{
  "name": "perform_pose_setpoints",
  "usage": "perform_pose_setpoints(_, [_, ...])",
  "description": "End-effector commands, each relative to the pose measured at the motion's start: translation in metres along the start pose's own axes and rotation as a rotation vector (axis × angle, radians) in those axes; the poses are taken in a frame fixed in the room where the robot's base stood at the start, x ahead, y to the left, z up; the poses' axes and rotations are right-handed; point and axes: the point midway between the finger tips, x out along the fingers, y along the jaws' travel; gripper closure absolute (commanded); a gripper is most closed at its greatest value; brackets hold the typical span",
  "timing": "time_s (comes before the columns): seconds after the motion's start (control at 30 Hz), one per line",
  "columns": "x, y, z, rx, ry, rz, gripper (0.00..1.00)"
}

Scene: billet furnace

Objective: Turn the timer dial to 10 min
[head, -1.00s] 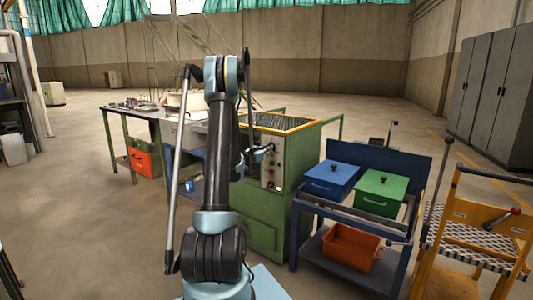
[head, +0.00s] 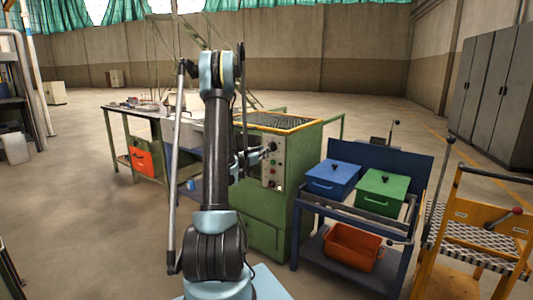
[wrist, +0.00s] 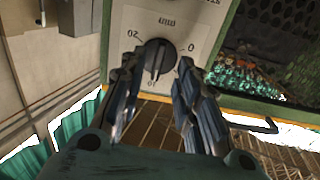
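The timer dial (wrist: 158,58) is a round black knob with a raised grip bar on a light grey panel, in the wrist view. The marks 0 and 20 show on the panel around it, and the picture is turned, so the marks look upside down. My gripper (wrist: 157,68) is open, with one finger on each side of the dial. I cannot tell whether the fingers touch it. In the head view my gripper (head: 258,153) is at the upper part of the control panel (head: 272,171) on the green furnace.
The green furnace (head: 262,215) has a yellow-edged top. To its right stands a blue cart (head: 325,213) with a blue box (head: 332,180), a green box (head: 381,192) and an orange bin (head: 352,248). A yellow trolley (head: 475,225) stands farther right. A workbench (head: 120,112) is at left.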

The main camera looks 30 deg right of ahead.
Motion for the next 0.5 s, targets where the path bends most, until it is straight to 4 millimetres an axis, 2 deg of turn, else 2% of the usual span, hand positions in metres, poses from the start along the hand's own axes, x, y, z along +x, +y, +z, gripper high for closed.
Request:
perform_pose_setpoints(0.1, [-0.025,-0.001,0.000,0.000,0.000,-0.003,0.70])
perform_pose_setpoints(0.2, [-0.041,-0.001,0.000,0.000,0.000,-0.002,0.70])
perform_pose_setpoints(0.33, [-0.057,0.000,0.001,0.000,0.000,0.000,0.70])
perform_pose_setpoints(0.5, [-0.067,0.000,0.001,0.000,-0.001,0.000,0.70])
